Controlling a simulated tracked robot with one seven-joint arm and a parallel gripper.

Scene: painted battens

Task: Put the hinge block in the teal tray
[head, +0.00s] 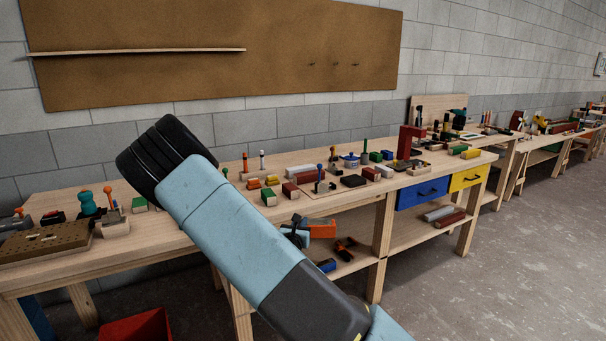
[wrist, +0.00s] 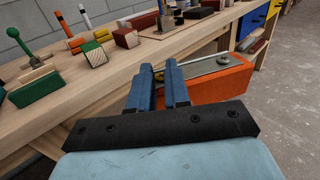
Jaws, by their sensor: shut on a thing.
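My gripper (wrist: 158,70) shows its two blue fingers in the wrist view, shut on one end of an orange block with a grey metal plate on top (wrist: 222,84). This looks like the hinge block. In the head view my gripper (head: 297,234) and the orange block (head: 321,229) are in front of the bench, below its top edge. The block appears clear of the bench, but the gap is hard to judge. The end between the fingers is partly hidden. I cannot make out a teal tray in either view.
The long wooden bench (head: 160,236) carries many small blocks and pegged pieces. A holed board (head: 45,243) lies at its left. Blue (head: 422,193) and yellow (head: 468,177) drawers are under the top. A red bin (head: 136,326) stands below. The floor at right is clear.

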